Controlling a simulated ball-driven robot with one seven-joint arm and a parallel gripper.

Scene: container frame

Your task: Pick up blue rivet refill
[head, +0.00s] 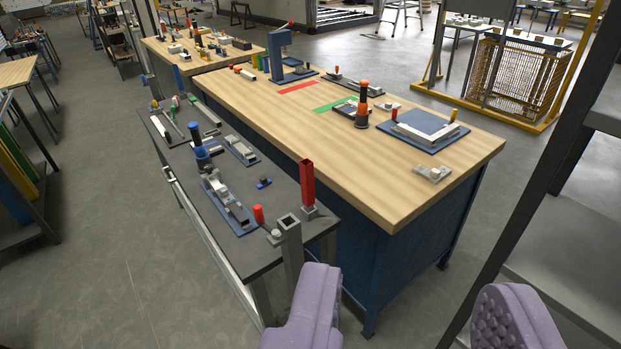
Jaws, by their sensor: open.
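My gripper (411,282) shows at the bottom of the head view as two purple padded fingers set wide apart. It is open, with nothing between the fingers. It is well short of the benches' objects. Two blue items on the dark bench could be the blue rivet refill; I cannot tell which. One is an upright dark cylinder with a blue band (199,146), beside grey fixtures on blue plates. The other is a small low blue piece (264,183) lying alone, left of a red post.
A dark bench (262,215) adjoins a blue bench with a wooden top (290,125). A red post (307,184) and grey square tube (290,240) rise at the near end. A dark shelf rack (565,235) stands right.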

